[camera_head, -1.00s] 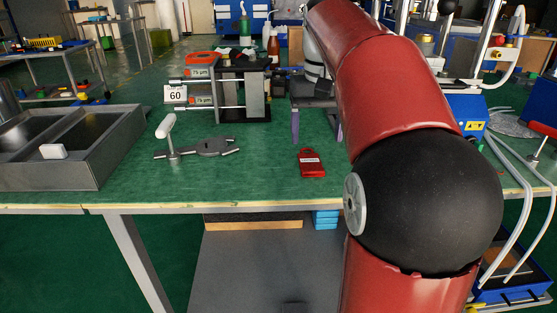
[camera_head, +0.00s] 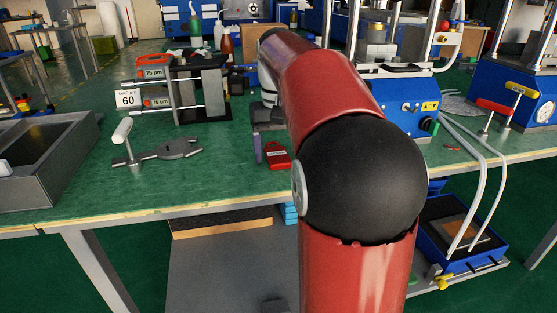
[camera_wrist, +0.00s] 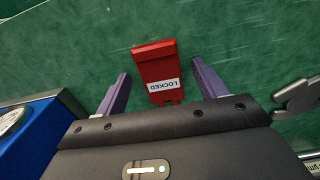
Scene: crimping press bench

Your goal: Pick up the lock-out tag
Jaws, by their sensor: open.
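The lock-out tag (camera_head: 278,156) is a small red piece with a white label, lying on the green bench top. In the wrist view the tag (camera_wrist: 156,68) shows its label reading LOCKED. My gripper (camera_head: 268,150) is open, with purple fingers, beside and above the tag in the head view. In the wrist view my gripper (camera_wrist: 160,82) has one finger to each side of the tag, apart from it. The tag's label end lies between the fingers and its far end reaches beyond them. The height of the fingertips above the bench is hard to tell.
A grey tool with a white T-handle (camera_head: 122,133) stands left of the tag. Behind it is a rack (camera_head: 201,90) with orange-topped boxes and a "60" card. A blue press (camera_head: 400,100) stands right. A grey tray (camera_head: 60,165) is far left. Bench surface around the tag is clear.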

